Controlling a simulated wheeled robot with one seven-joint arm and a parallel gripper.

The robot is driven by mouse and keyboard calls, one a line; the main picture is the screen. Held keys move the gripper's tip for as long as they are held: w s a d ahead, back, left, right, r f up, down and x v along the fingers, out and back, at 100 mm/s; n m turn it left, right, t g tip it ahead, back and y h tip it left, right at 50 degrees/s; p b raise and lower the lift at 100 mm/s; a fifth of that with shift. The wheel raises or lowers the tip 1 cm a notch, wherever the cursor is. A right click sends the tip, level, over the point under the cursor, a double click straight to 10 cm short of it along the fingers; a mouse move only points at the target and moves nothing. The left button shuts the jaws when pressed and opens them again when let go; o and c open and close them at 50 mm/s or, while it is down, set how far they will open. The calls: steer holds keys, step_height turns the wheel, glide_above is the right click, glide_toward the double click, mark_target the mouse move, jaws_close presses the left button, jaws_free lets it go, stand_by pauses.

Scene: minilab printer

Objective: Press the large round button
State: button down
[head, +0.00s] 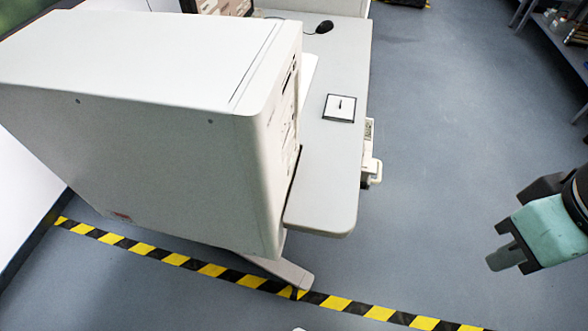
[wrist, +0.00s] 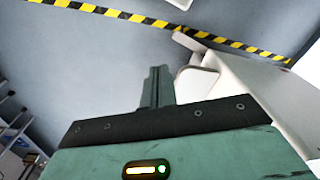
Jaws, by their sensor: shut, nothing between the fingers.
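No large round button can be made out in either view. The big white printer cabinet (head: 130,130) stands on the left in the head view, and its front panel (head: 284,125) is seen only at a steep angle, so its controls are too small to tell. My gripper (head: 503,256) is at the right in the head view, over open floor and well apart from the cabinet and table. In the wrist view my gripper (wrist: 157,75) shows with its fingers together and nothing between them.
A light grey table (head: 340,165) runs along the cabinet's front, with a small white square pad (head: 340,108) and a black mouse (head: 324,27) on it. Yellow-black tape (head: 210,269) crosses the floor. A shelf (head: 560,40) stands far right. Floor between table and gripper is clear.

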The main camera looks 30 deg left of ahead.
mark_target(289, 171)
steer(key=w+a+f+n+t+y+b, duration=0.2)
steer(key=w+a+f+b, duration=0.3)
steer(key=f+b, duration=0.2)
steer(key=w+a+f+n+t+y+b, duration=0.2)
steer(key=w+a+f+n+y+b, duration=0.1)
steer(key=w+a+f+b, duration=0.2)
steer(key=w+a+f+n+t+y+b, duration=0.2)
steer(key=w+a+f+y+b, duration=0.1)
steer(key=w+a+f+b, duration=0.2)
steer(key=shift+w+a+f+b, duration=0.1)
steer(key=shift+a+f+b, duration=0.3)
steer(key=shift+f+b, duration=0.3)
steer(key=shift+w+a+f+b, duration=0.15)
steer(key=shift+a+f+b, duration=0.25)
steer(key=shift+f+b, duration=0.3)
steer(key=shift+w+a+f+b, duration=0.1)
steer(key=shift+a+f+b, duration=0.3)
steer(key=shift+f+b, duration=0.3)
steer(key=a+y+b, duration=0.1)
steer(key=w+a+f+n+y+b, duration=0.1)
steer(key=a+f+n+t+y+b, duration=0.1)
steer(key=a+b, duration=0.1)
steer(key=shift+w+f, duration=0.2)
steer(key=shift+f, duration=0.05)
steer(key=shift+a+n+y+b, duration=0.25)
steer(key=shift+n+y+b, duration=0.05)
steer(key=shift+y, duration=0.1)
steer(key=shift+a+r, duration=0.1)
steer(key=shift+r, duration=0.05)
